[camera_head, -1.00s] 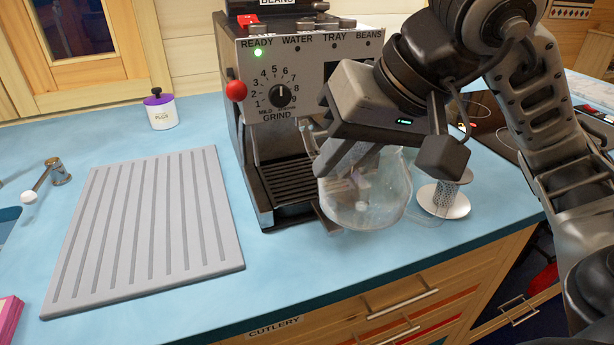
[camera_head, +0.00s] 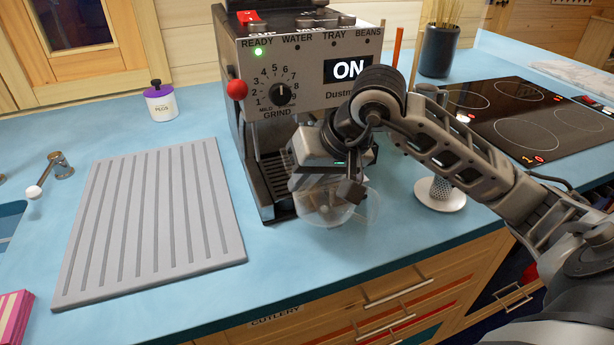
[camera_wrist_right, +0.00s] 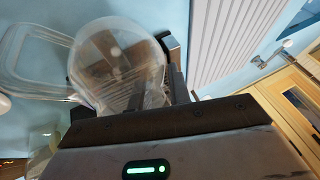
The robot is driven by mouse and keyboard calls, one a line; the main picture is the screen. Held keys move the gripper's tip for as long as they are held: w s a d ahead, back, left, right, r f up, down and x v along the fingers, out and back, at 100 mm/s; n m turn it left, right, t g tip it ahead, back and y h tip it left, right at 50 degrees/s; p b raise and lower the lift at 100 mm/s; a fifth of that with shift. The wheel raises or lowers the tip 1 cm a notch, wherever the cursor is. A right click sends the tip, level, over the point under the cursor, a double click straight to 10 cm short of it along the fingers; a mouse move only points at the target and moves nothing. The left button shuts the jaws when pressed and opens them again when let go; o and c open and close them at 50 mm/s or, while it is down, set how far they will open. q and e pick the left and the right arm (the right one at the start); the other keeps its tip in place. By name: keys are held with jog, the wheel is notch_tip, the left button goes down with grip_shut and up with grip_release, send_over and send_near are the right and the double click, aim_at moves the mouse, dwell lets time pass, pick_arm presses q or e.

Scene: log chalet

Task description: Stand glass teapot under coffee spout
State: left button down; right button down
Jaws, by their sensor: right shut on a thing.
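The glass teapot (camera_head: 340,208) is a clear round vessel in front of the coffee machine (camera_head: 300,92), at the right front of its drip tray (camera_head: 275,182). My right gripper (camera_head: 318,182) is shut on the teapot, seen from above and behind. In the right wrist view the clear bowl (camera_wrist_right: 112,62) lies against the gripper fingers (camera_wrist_right: 174,82), with a clear loop beside it on the left. My gripper and forearm cover the machine's spout area, so I cannot tell whether the teapot is under the spout. My left gripper is not in view.
A perforated metal stand (camera_head: 440,192) with a white base is right of the teapot. A black hob (camera_head: 530,120) and a dark pot (camera_head: 438,50) are farther right. A grey ribbed board (camera_head: 150,225) and a white jar (camera_head: 160,104) are left. The front counter is clear.

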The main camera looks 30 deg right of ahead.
jog(key=shift+f, duration=0.4)
jog(key=c, duration=1.3)
grip_release()
jog(key=shift+r, duration=0.3)
pick_arm(q)
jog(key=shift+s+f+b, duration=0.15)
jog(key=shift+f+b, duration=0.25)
jog(key=shift+b, duration=0.05)
pick_arm(e)
jog(key=v, duration=1.1)
jog(key=shift+s+r, duration=0.2)
jog(key=shift+r, duration=0.15)
